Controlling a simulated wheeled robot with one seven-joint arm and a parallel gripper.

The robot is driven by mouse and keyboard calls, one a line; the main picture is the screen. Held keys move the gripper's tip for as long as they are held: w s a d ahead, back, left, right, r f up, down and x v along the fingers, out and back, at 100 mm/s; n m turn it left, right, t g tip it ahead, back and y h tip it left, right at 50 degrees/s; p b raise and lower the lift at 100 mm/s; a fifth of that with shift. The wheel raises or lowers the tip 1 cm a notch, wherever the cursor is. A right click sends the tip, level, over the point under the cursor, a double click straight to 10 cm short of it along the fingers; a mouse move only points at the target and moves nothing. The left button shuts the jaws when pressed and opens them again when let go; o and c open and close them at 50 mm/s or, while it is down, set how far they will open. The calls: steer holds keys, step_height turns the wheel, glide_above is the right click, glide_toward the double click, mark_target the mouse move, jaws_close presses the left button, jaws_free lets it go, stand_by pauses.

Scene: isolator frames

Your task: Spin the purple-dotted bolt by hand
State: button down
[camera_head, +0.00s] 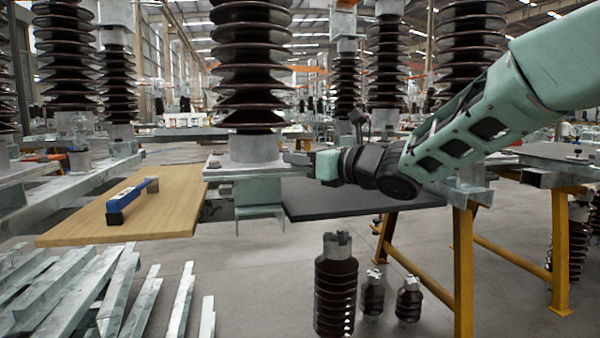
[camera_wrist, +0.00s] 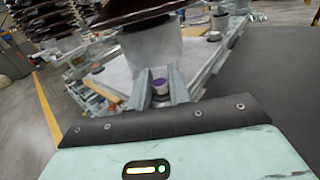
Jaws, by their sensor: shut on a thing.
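The bolt sits at the near edge of the pale base plate (camera_wrist: 125,76) under a large insulator (camera_wrist: 150,45). In the head view my gripper (camera_head: 297,158) reaches in from the right to the insulator's base; the bolt cannot be made out there.
A wooden board (camera_head: 170,218) at left holds a blue tool (camera_head: 128,194). A dark tabletop (camera_head: 350,197) on yellow legs lies below my gripper. Metal bars (camera_head: 75,290) lie at lower left, and small insulators (camera_head: 335,290) stand on the floor. Tall insulators crowd the back.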

steer(key=shift+f+m+t+h+b, duration=0.2)
steer(key=shift+m+t+h+b, duration=0.5)
steer(key=shift+b, duration=1.7)
steer(key=shift+f+m+t+h+b, duration=0.2)
steer(key=shift+m+t+h+b, duration=0.5)
steer(key=shift+b, duration=1.7)
steer(key=t+h+b, duration=0.1)
steer(key=b, duration=0.1)
steer(key=shift+b, duration=0.3)
steer(key=m+b, duration=0.1)
steer(key=b, duration=0.1)
steer(key=t+h+b, duration=0.1)
steer(key=b, duration=0.2)
steer(key=shift+s+a+m, duration=0.1)
steer(key=shift+a+m, duration=0.1)
steer(key=shift+m, duration=0.2)
steer(key=shift+r+m+t+h+b, duration=0.1)
steer(key=shift+m+t+h+b, duration=0.2)
steer(key=shift+h+b, duration=0.45)
